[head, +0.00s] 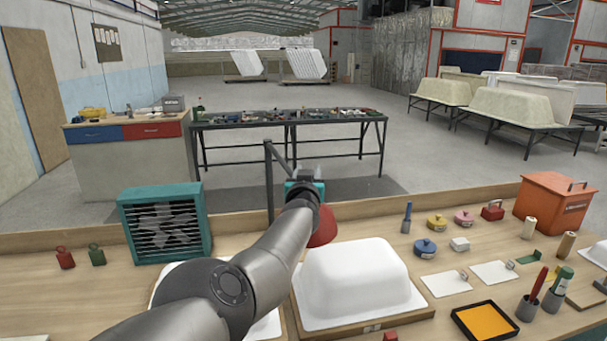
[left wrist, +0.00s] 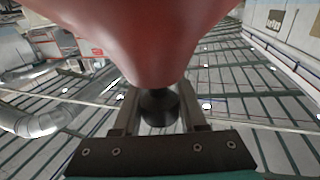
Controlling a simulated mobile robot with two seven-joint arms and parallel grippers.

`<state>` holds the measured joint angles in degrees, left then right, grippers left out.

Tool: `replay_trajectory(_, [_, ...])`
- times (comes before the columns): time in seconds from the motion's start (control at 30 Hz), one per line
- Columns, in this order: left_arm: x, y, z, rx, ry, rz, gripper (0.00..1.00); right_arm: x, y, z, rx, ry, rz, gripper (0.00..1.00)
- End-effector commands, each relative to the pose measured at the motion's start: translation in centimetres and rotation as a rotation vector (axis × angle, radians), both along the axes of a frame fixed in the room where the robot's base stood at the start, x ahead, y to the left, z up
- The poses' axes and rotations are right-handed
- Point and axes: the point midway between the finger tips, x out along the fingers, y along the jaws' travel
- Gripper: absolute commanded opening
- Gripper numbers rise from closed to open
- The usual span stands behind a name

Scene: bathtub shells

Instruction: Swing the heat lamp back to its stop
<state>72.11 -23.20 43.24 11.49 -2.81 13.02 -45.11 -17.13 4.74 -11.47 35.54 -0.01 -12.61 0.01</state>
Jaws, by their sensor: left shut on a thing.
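The heat lamp has a red shade (head: 324,229), partly hidden behind my left arm, beside the white tub shell (head: 354,272). Its dark upright post (head: 269,185) stands at the bench's far edge, and a thin slanting arm runs from the post top toward my gripper. My left gripper (head: 305,186) is at the lamp, its fingertips hidden in the head view. In the left wrist view the red shade (left wrist: 140,35) fills the top, and the gripper (left wrist: 160,100) is shut on a black knob (left wrist: 158,107) under it. My right gripper is out of view.
A teal fan heater (head: 165,222) stands left of my arm. Another white shell lies partly hidden under my arm. Pots, tools, an orange tray (head: 486,322) and an orange box (head: 553,203) crowd the bench's right side. A long table (head: 290,122) stands beyond.

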Motion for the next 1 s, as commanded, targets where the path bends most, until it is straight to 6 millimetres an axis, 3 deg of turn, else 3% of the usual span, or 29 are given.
replay_trajectory(0.03, [-0.34, -0.93, -0.67, -0.003, 0.015, -0.017, 0.0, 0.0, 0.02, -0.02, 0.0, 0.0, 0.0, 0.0])
replay_trajectory(0.3, [-0.43, -1.2, -0.77, -0.004, 0.018, -0.022, 0.0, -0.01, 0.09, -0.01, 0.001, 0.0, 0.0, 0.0])
replay_trajectory(0.33, [-0.44, -1.21, -0.78, -0.004, 0.018, -0.022, 0.42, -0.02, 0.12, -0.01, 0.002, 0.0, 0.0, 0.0])
replay_trajectory(0.6, [-0.29, -0.84, -0.46, -0.003, 0.01, -0.015, 0.71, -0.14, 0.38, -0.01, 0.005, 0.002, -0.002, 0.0])
replay_trajectory(1.0, [-0.18, -0.54, -0.21, -0.001, 0.005, -0.009, 0.71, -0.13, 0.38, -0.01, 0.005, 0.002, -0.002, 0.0])
